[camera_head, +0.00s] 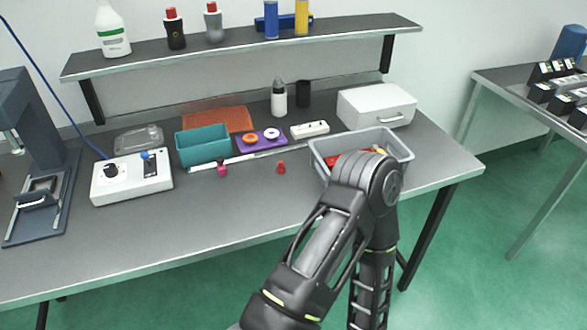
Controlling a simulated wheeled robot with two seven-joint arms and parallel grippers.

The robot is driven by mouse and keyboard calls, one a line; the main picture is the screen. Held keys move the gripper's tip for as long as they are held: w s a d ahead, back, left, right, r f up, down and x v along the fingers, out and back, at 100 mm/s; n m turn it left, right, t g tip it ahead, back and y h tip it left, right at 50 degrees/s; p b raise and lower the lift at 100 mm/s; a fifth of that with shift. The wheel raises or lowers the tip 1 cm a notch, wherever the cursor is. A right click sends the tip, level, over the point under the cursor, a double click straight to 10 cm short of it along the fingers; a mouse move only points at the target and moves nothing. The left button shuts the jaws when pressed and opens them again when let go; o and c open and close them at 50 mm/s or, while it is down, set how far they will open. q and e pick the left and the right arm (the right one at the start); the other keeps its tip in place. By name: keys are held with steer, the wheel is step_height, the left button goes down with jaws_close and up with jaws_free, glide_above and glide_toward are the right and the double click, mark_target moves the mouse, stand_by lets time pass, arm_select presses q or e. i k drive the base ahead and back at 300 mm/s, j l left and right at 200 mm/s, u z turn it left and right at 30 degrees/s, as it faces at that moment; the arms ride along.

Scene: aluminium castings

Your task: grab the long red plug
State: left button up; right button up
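A small red plug (281,167) stands on the grey table, left of the grey bin (318,152). A pink-red piece (222,170) stands farther left, by the teal box. Red and yellow parts (346,160) lie in the bin, partly hidden behind my arm. I cannot tell which red piece is the long plug. One of my arms rises from the bottom, bends in front of the bin and leaves the frame at the bottom; its gripper does not show. My other arm and its gripper are not in view.
A teal box (203,146), a purple tray (247,146), a white power strip (309,130) and a white case (376,106) stand toward the back. A white control box (131,177) is at left. A shelf (240,47) overhangs the rear. The front middle tabletop is clear.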

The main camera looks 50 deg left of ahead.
mark_target(281, 168)
steer(key=i+l+u, duration=0.25)
steer(key=u, duration=1.8)
steer(key=k+j, duration=0.05)
steer(key=j, duration=0.05)
